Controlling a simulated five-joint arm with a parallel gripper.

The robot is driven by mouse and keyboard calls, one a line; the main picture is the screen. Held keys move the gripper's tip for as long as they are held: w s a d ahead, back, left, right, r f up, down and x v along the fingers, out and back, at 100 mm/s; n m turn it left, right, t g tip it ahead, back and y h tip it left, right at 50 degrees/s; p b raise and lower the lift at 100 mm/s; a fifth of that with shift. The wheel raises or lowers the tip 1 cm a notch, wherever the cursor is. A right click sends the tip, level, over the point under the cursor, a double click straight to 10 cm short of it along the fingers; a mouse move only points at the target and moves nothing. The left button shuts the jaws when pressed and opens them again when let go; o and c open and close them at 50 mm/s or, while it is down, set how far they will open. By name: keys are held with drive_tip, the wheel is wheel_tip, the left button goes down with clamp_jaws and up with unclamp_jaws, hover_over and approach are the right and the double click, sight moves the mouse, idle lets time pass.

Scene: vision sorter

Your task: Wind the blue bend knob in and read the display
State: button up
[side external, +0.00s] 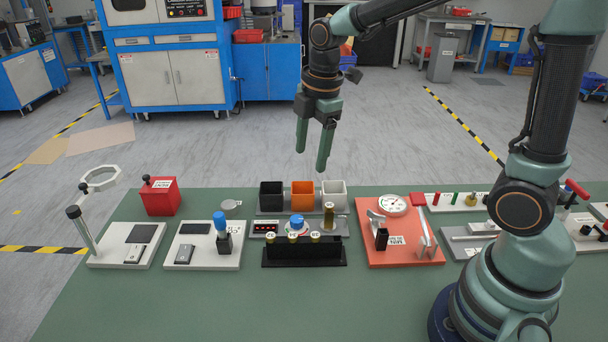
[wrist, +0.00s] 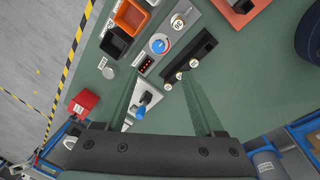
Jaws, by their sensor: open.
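A blue knob (side external: 297,221) with a white dial stands on a grey panel (side external: 340,228) in the middle of the green table. In the wrist view the same knob (wrist: 158,45) is seen from above, above and between the finger tips. A small black display (side external: 266,227) with red characters sits left of the knob. It also shows in the wrist view (wrist: 146,64), but its characters are too small to read. My gripper (side external: 311,158) is open and empty, in the air well above the table. Its two fingers (wrist: 161,80) also show apart in the wrist view.
Black, orange and white bins (side external: 302,195) stand behind the knob. A black rack (side external: 305,255) with several brass-topped pieces is in front. A white plate with a blue-handled lever (side external: 221,222) is at left, an orange plate (side external: 405,255) at right. The front table is clear.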

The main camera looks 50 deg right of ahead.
sight(297, 219)
drive_tip(key=w+f+n, duration=0.1)
drive_tip(key=f+n, duration=0.1)
drive_tip(key=f, duration=0.4)
drive_tip(key=w+f+n+g, duration=0.1)
drive_tip(key=f+n, duration=0.1)
drive_tip(key=f, duration=0.4)
drive_tip(key=w+a+f+n, duration=0.1)
drive_tip(key=f+n, duration=0.1)
drive_tip(key=f, duration=0.3)
drive_tip(key=shift+w+f+n+g, duration=0.2)
drive_tip(key=shift+f+n+g, duration=0.1)
drive_tip(key=shift+f, duration=0.1)
clamp_jaws()
